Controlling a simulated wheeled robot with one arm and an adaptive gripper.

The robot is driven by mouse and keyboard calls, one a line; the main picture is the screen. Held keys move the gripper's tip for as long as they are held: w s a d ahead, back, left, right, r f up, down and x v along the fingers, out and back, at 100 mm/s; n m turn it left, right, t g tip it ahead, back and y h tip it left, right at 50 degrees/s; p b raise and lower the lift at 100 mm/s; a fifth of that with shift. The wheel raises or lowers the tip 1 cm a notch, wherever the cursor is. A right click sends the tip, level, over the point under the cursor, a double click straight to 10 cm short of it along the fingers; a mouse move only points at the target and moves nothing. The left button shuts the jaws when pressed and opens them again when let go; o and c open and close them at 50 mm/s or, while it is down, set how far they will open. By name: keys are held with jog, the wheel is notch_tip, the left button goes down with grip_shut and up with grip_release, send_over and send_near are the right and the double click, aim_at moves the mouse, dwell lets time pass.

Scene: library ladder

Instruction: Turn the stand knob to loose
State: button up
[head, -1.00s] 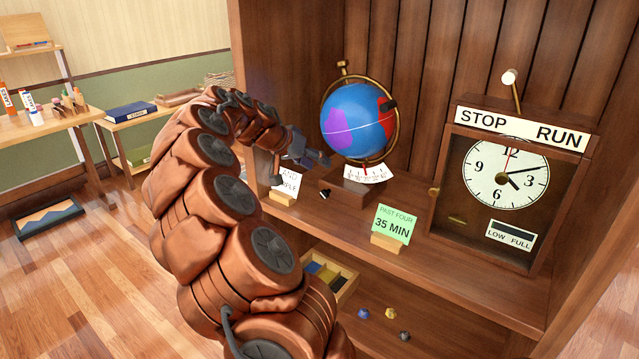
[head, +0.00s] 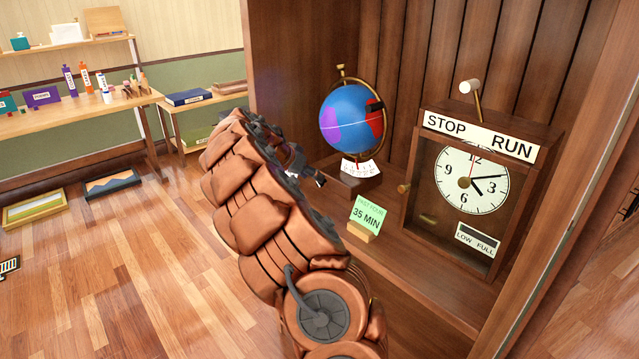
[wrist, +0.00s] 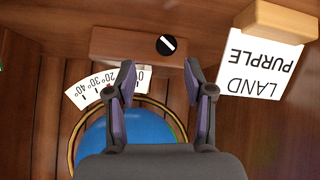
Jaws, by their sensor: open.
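The stand knob (wrist: 166,45) is a small black disc with a diagonal white line, on the wooden stand base (wrist: 120,44) in the wrist view. My gripper (wrist: 160,75) is open and empty. Its two fingertips stand apart, just short of the knob in the picture, with the knob between their lines; I see no contact. In the head view my gripper (head: 308,175) is by the left side of the stand base (head: 345,182), and the knob is hidden there. The blue globe (head: 350,122) sits in a brass ring above a white degree scale (head: 361,168).
A white card reading LAND PURPLE (wrist: 262,68) stands beside the base in the wrist view. The cabinet's back wall (head: 430,70) is behind. Open floor (head: 130,270) lies left.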

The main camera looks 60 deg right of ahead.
jog(key=f, duration=0.1)
jog(key=d, duration=0.1)
jog(key=d+f, duration=0.1)
jog(key=shift+w+f+p, duration=0.25)
jog(key=shift+f+p, duration=0.05)
jog(key=shift+f, duration=0.05)
jog(key=shift+x, duration=0.9)
jog(key=shift+c, duration=0.3)
